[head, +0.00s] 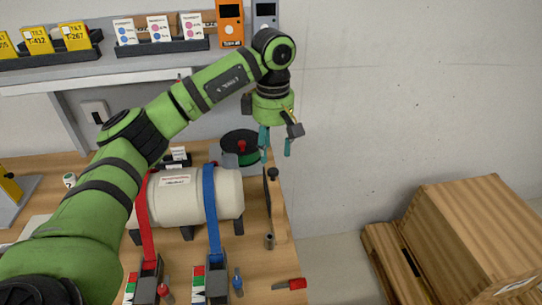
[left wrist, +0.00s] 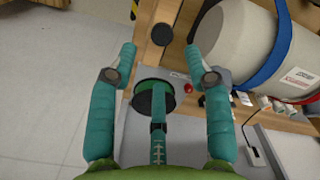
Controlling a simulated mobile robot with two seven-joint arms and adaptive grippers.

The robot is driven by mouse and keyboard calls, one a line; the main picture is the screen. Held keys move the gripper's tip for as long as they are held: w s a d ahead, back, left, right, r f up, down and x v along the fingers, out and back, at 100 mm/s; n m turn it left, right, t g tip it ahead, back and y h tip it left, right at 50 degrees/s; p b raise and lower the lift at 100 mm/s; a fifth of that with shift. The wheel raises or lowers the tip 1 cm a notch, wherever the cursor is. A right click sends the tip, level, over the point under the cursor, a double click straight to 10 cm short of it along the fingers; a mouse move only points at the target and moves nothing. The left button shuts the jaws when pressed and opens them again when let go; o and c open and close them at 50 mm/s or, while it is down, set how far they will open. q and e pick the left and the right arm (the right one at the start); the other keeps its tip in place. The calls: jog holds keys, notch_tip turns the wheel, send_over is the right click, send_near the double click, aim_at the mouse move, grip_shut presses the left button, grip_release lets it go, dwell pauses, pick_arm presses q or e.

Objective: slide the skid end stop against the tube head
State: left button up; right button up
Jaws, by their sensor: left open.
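A cream tube (head: 185,196) lies on the bench under a red strap and a blue strap. Its rounded right end, the tube head (head: 236,192), faces the skid end stop (head: 267,204), a thin dark upright plate with a black knob (head: 273,174) by its top. A gap shows between plate and head. My left gripper (head: 276,150) is open and empty, pointing down above the knob. In the left wrist view the knob (left wrist: 162,34) lies between the open teal fingertips, apart from both. The tube (left wrist: 235,42) is at upper right there. My right gripper is not in view.
A green-and-black spool (head: 240,146) stands behind the tube. Two strap ratchets (head: 210,284), screwdrivers and a red-handled tool (head: 291,284) lie in front. A shelf with cards and devices (head: 165,45) is above. A wooden crate (head: 470,235) stands at the right.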

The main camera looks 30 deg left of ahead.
aim_at(270, 171)
pick_arm(q)
jog(key=f, duration=0.1)
jog(key=f+p, duration=0.1)
jog(key=s+f, duration=0.1)
jog(key=shift+d+f+p, duration=0.15)
jog(key=shift+d+p, duration=0.15)
jog(key=shift+d, duration=0.05)
jog(key=shift+a+f, duration=0.1)
jog(key=shift+f, duration=0.8)
jog(key=shift+w+f, duration=0.2)
jog(key=shift+c, duration=1.2)
grip_shut()
jog(key=shift+s+a, duration=0.1)
jog(key=shift+s+a+f, duration=0.15)
jog(key=shift+a, duration=0.05)
jog(key=shift+s+a+b, duration=0.4)
jog(key=shift+s+a, duration=0.5)
jog(key=shift+a, duration=0.25)
grip_release()
jog(key=shift+w+d, duration=0.1)
jog(key=shift+o, duration=1.2)
jog(key=shift+w+d, duration=0.15)
jog(key=shift+d, duration=0.05)
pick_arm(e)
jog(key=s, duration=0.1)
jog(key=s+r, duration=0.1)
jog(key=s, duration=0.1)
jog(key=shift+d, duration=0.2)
